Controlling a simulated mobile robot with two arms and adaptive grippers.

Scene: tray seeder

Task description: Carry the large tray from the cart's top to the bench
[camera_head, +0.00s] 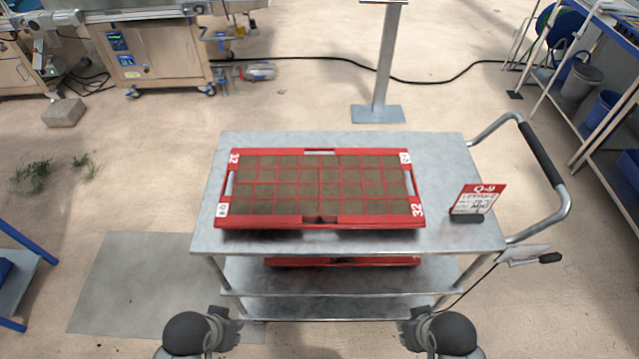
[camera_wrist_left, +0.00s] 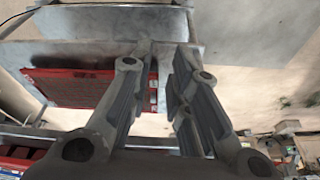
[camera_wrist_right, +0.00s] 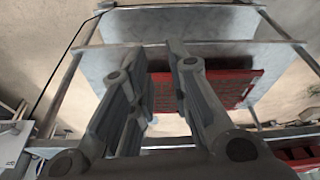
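The large red tray (camera_head: 320,221) with brown soil-filled cells lies flat on the cart's top (camera_head: 455,160). It has slot handles in its left and right ends and "32" labels at its corners. My left gripper (camera_head: 226,318) and right gripper (camera_head: 410,318) are in front of the cart's near edge, apart from the tray. In the left wrist view my gripper's fingers (camera_wrist_left: 165,48) are apart with nothing between them. In the right wrist view the fingers (camera_wrist_right: 158,48) are also apart and empty. I cannot tell which surface is the bench.
A red and white sign (camera_head: 478,199) stands on the top's right side, near the push handle (camera_head: 543,155). A post (camera_head: 386,60) stands behind. Blue-framed shelving (camera_head: 590,85) is at right. Floor left of the cart is mostly clear.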

